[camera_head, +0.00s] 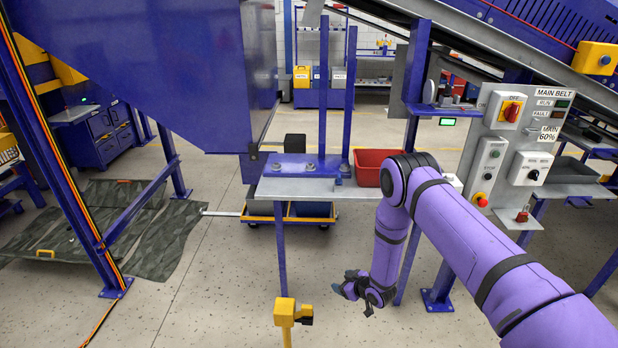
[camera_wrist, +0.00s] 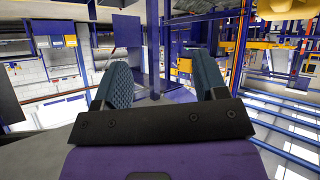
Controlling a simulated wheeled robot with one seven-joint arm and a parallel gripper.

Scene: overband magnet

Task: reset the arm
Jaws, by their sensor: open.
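My purple arm reaches in from the lower right of the head view, bends at the elbow and hangs down in front of the blue frame. My gripper (camera_head: 358,292) is at its lower end, low above the floor and pointing left. In the wrist view my gripper (camera_wrist: 165,88) shows two blue-grey textured fingers set wide apart. Nothing is between them, so it is open and empty.
A control panel (camera_head: 518,135) with switches stands right of my arm. A red bin (camera_head: 377,165) and a grey shelf (camera_head: 300,188) are behind it. A yellow post (camera_head: 285,312) stands left of my gripper. Dark mats (camera_head: 170,240) lie at the left. Open floor lies between.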

